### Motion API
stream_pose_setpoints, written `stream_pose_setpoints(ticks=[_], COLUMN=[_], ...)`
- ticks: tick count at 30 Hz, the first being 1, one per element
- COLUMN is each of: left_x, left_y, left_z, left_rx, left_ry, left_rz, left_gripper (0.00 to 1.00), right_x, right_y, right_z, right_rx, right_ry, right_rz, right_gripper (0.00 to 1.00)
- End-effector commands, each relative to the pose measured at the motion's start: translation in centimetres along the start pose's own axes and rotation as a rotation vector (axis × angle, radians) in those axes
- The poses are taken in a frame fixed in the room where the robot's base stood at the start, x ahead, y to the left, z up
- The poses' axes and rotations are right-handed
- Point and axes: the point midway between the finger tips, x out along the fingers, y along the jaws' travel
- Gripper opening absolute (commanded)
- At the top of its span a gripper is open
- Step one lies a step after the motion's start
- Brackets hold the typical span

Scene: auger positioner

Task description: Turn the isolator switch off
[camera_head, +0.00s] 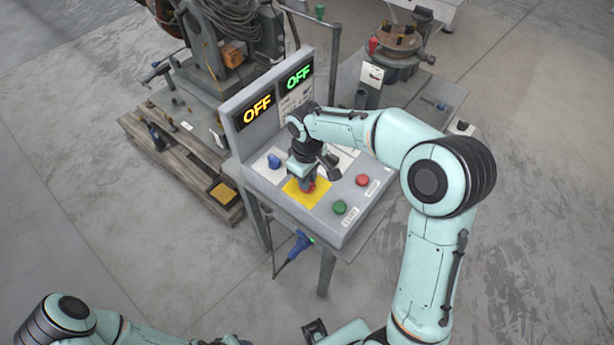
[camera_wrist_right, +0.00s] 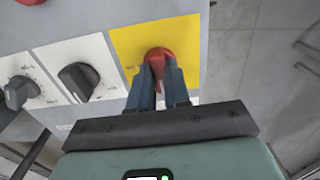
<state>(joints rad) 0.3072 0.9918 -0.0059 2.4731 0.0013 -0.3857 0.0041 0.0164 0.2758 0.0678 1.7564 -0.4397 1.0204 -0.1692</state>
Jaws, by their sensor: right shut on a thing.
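The isolator switch is a red rotary knob (camera_head: 309,187) on a yellow plate (camera_head: 291,190) of the sloping grey control console. In the right wrist view the red knob (camera_wrist_right: 158,54) sits between the fingertips, on the yellow plate (camera_wrist_right: 130,45). My right gripper (camera_wrist_right: 159,82) is shut on the knob, with one blue-grey finger on each side. In the head view the right gripper (camera_head: 307,178) comes down on it from above and partly hides it. My left arm lies along the bottom edge, and its gripper is only partly visible, away from the console.
The console's back panel has an amber OFF display (camera_head: 257,108) and a green OFF display (camera_head: 299,77). Machinery on a wooden pallet (camera_head: 180,160) is at left.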

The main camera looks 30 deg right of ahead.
Motion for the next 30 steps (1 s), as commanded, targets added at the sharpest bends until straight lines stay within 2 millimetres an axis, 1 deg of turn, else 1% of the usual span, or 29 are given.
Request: stream_pose_setpoints(ticks=[2,3,5,6,14,17,20,30], left_x=[0.0,0.0,0.0,0.0,0.0,-0.1,-0.3,-1.5], left_y=[0.0,0.0,0.0,0.0,0.0,0.1,0.1,0.8], left_z=[0.0,0.0,0.0,0.0,0.0,0.0,-0.1,-0.7], left_rx=[0.0,0.0,0.0,0.0,0.0,0.0,0.001,0.004], left_ry=[0.0,0.0,0.0,0.0,0.0,0.001,0.002,0.01], left_rz=[0.0,0.0,0.0,0.0,0.0,0.0,0.001,0.004], left_gripper=[0.43,0.43,0.43,0.43,0.43,0.43,0.43,0.43], right_x=[0.0,0.0,0.0,0.0,-0.1,-0.6,-2.0,-9.7], right_y=[0.0,0.0,0.0,0.0,0.0,0.0,0.0,0.0], right_z=[0.0,0.0,0.0,0.0,0.0,-0.1,-0.1,-0.1], right_rx=[-0.004,-0.004,-0.003,-0.003,-0.001,-0.001,0.0,-0.002], right_ry=[-0.001,-0.001,-0.001,-0.001,0.0,0.002,0.004,0.005], right_rz=[0.001,0.001,0.001,0.001,0.0,0.001,0.002,0.002], right_gripper=[0.0,0.2,0.4,0.43,0.43,0.43,0.43,0.43])
